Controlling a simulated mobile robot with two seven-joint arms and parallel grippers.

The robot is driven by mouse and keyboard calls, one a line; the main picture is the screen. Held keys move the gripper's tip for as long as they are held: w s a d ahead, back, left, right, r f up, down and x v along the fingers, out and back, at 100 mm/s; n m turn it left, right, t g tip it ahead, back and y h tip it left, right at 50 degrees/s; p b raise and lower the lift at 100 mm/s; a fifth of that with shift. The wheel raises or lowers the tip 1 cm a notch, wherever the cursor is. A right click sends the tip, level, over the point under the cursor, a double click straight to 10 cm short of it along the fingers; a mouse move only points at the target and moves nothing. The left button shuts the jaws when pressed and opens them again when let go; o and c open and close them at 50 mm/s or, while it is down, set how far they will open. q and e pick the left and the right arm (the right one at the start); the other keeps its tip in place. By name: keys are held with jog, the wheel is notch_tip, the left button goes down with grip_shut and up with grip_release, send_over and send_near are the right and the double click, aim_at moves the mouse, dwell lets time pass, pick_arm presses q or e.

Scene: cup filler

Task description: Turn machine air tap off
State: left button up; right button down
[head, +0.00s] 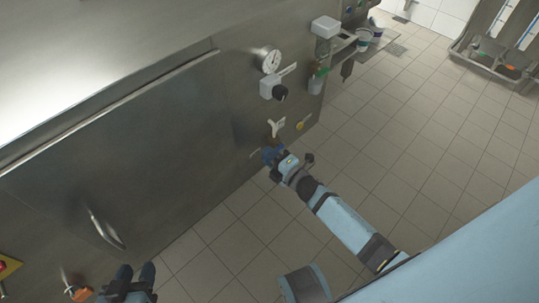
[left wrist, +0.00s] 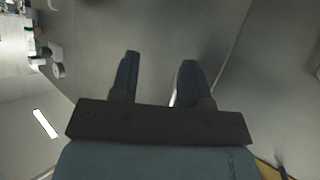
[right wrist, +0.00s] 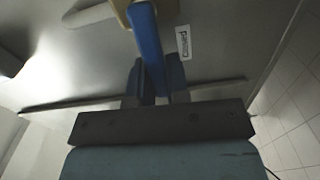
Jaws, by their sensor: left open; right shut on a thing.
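The air tap shows in the right wrist view as a long blue lever (right wrist: 150,45) on a brass-coloured body (right wrist: 122,8), with a small printed label (right wrist: 184,42) beside it on the metal panel. My right gripper (right wrist: 153,75) is shut on the blue lever, which runs out between its fingers. In the head view, my right gripper (head: 272,155) is at the lower right of the machine front and hides most of the tap. My left gripper (head: 136,272) is open and empty at the bottom left; its two spread fingers show in the left wrist view (left wrist: 158,80).
The steel machine panel has a door handle (head: 103,229), a round gauge (head: 270,60), a black knob (head: 280,93) and a yellow-marked fitting (head: 300,125). An orange-marked fitting (head: 76,288) is near my left gripper. The tiled floor (head: 440,130) to the right is mostly clear.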

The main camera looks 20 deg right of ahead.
jog(key=shift+f+n, duration=0.25)
jog(key=shift+n, duration=0.15)
jog(key=c, duration=1.1)
grip_release()
jog(key=p+v, duration=0.1)
jog(key=v, duration=1.3)
jog(key=shift+w+r, duration=0.1)
jog(key=shift+r, duration=0.05)
